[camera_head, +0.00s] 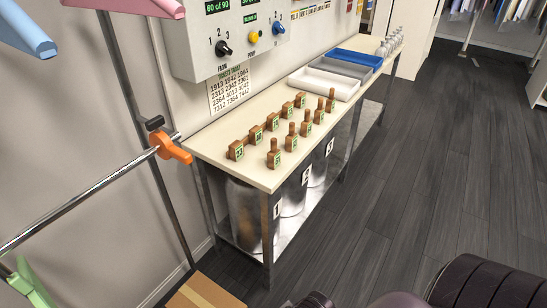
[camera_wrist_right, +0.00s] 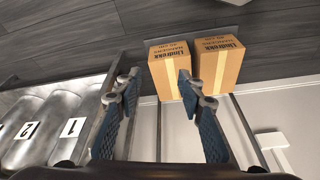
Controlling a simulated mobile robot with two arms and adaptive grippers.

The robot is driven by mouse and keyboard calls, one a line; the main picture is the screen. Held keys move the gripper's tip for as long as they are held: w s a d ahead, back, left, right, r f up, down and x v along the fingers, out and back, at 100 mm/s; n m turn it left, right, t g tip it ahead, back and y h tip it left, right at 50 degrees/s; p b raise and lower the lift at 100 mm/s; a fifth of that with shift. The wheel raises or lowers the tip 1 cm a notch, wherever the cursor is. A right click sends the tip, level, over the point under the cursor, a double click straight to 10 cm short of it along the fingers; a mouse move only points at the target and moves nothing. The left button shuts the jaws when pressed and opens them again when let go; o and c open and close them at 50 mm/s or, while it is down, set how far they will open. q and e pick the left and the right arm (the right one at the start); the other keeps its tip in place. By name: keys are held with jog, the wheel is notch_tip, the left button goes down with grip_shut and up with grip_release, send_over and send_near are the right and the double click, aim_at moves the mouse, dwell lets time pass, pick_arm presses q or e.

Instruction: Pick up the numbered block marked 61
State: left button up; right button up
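Several small brown wooden blocks with green number labels stand in two rows on the cream tabletop (camera_head: 215,141) in the head view. The near left block (camera_head: 236,150) and the near right block (camera_head: 274,157) are closest to me. The blocks of the right row have upright knobs. The numbers are too small to read surely, so I cannot tell which block is marked 61. My right gripper (camera_wrist_right: 155,82) shows in the right wrist view with its two fingers spread apart and nothing between them. It is away from the blocks, which that view does not show. My left gripper is not in view.
White, grey and blue trays (camera_head: 325,84) stand farther along the table. A control box (camera_head: 235,38) hangs on the wall above. A metal rail with an orange clamp (camera_head: 172,147) is at the left. Two cardboard boxes (camera_wrist_right: 168,68) lie on the floor. The floor right of the table is clear.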

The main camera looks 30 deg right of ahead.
aim_at(275, 148)
jog(key=w+a+r+m+t+y, duration=0.2)
jog(key=w+a+r+y, duration=0.1)
jog(key=w+a+r, duration=0.3)
jog(key=w+a+r+m+t+y, duration=0.3)
jog(key=w+r, duration=0.2)
jog(key=r, duration=0.3)
jog(key=w+d+r+m+t+y, duration=0.1)
jog(key=w+d+r+m+t, duration=0.3)
jog(key=w+r+m+t, duration=0.65)
jog(key=w+d+r+m+h, duration=0.55)
jog(key=w+d+m, duration=0.25)
jog(key=d+m, duration=0.3)
jog(key=w+d+f+m+g+h, duration=0.1)
jog(key=w+d+f+m+h, duration=0.1)
jog(key=d+m+h, duration=0.45)
jog(key=w+d+f+m+g+h, duration=0.1)
jog(key=d+f+m+h, duration=0.2)
jog(key=d+m, duration=0.6)
jog(key=x, duration=0.5)
jog(key=a+b+x, duration=0.1)
jog(key=x, duration=0.1)
jog(key=shift+w+d+f, duration=0.1)
jog(key=shift+w+f, duration=0.2)
jog(key=shift+w, duration=0.05)
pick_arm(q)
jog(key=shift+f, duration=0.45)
pick_arm(e)
jog(key=shift+y, duration=0.3)
jog(key=shift+c, duration=0.7)
